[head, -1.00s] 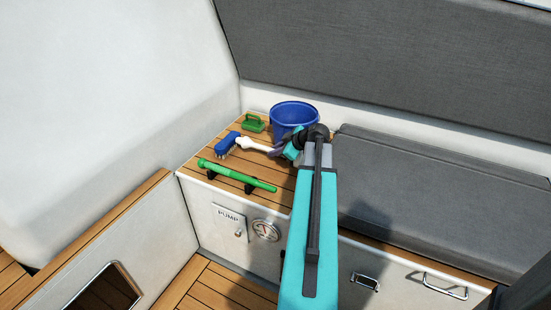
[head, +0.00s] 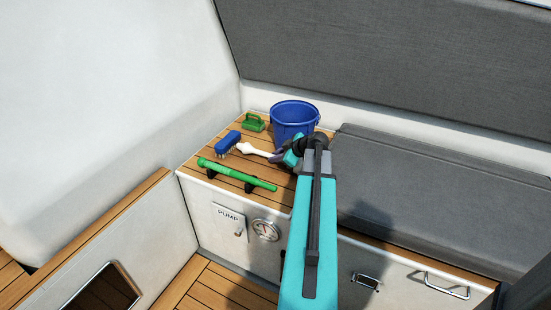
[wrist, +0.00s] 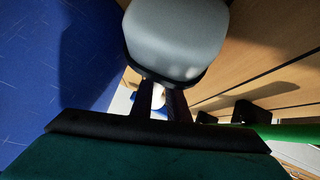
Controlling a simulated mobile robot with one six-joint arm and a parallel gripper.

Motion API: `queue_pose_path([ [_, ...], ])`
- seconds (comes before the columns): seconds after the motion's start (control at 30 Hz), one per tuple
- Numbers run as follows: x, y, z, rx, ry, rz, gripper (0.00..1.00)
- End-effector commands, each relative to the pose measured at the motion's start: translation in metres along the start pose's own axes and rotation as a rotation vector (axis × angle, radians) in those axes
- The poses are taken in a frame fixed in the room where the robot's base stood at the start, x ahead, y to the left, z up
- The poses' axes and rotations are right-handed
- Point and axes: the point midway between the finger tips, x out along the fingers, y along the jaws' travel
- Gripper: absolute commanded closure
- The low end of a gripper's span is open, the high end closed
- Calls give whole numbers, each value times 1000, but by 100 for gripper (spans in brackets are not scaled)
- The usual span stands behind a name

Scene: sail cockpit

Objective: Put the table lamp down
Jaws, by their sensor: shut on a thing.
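I see nothing that I can clearly recognise as a table lamp. A brush (head: 228,142) with a blue head, pale bristles and a white handle is at the wooden bench top (head: 199,154). Its handle points right, to my gripper (head: 277,158), which is shut on the handle end. I cannot tell whether the bristles touch the wood. In the wrist view my gripper (wrist: 163,105) is dark, with a small white piece between its fingers. A pale grey rounded block (wrist: 178,38) with a dark rim stands beyond them; I cannot tell what it is.
A blue bucket (head: 294,120) stands just behind my gripper. A green scrubber (head: 254,123) lies at the back left. A green tube (head: 236,174) rests on black holders along the front edge. A grey cushion (head: 440,195) is to the right. Free wood lies between brush and scrubber.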

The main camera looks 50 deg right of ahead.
Motion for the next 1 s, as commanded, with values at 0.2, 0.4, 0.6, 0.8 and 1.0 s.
queue_pose_path([
  [0.2,5,-4,6,9,0,-5,100],
  [0.4,8,-6,10,14,-1,-8,100],
  [0.6,8,-8,12,14,-3,-11,77],
  [0.8,8,-8,12,15,-3,-12,67],
  [1.0,8,-8,12,15,-3,-12,67],
])
